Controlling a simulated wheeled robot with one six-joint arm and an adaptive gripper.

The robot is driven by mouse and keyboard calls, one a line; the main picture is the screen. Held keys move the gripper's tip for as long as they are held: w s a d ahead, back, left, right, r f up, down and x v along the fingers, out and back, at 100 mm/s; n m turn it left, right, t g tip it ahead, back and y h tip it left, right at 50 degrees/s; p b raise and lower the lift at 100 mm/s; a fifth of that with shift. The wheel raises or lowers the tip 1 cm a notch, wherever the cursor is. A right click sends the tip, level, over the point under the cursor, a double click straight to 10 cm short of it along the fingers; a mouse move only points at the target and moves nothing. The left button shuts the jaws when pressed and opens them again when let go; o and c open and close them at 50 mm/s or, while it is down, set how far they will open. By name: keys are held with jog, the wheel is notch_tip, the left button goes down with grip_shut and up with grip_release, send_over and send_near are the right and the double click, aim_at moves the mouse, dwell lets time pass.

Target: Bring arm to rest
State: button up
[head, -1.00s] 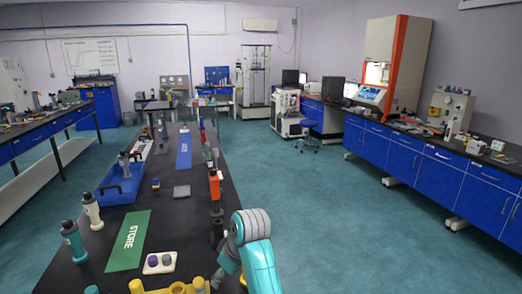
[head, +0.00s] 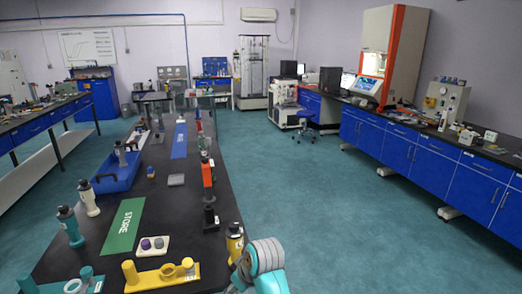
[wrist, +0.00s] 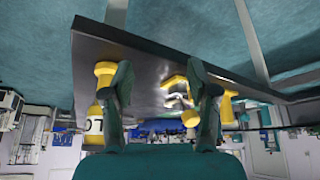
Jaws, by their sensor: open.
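My arm (head: 263,262) shows at the bottom of the head view, at the right edge of the black bench. Its gripper is mostly out of sight there. In the wrist view, which looks inverted, my gripper (wrist: 163,105) has its two dark fingers spread with nothing held between them. A yellow bottle (wrist: 104,75) with dark lettering appears beside the left finger, and a yellow stand (wrist: 190,90) appears by the right finger. In the head view the yellow bottle (head: 235,243) stands just behind my arm, and the yellow stand (head: 160,276) is to its left.
The black bench (head: 190,220) carries a green STORE mat (head: 123,226), a white two-hole block (head: 153,246), a blue tray (head: 120,175), a teal stand (head: 85,284) and several bottles. Open teal floor (head: 320,210) lies to the right, up to blue cabinets (head: 400,150).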

jog(key=s+d+f+m+t, duration=0.45)
jog(key=s+d+f, duration=0.95)
jog(key=s+f, duration=0.35)
jog(key=s+d+m+t+h, duration=0.1)
jog(key=s+d, duration=0.2)
jog(key=s, duration=0.4)
jog(key=s+d+m+t+h, duration=0.1)
jog(key=s+d+m+t, duration=0.1)
jog(key=s+d, duration=0.35)
jog(key=s+d+r+m+t+h, duration=0.1)
jog(key=s+r, duration=0.8)
jog(key=s, duration=0.2)
jog(key=s+d+r+m+t+h, duration=0.1)
jog(key=s+d+r+t, duration=0.1)
jog(key=s+r, duration=0.7)
jog(key=shift+s, duration=0.9)
jog(key=shift+t, duration=0.25)
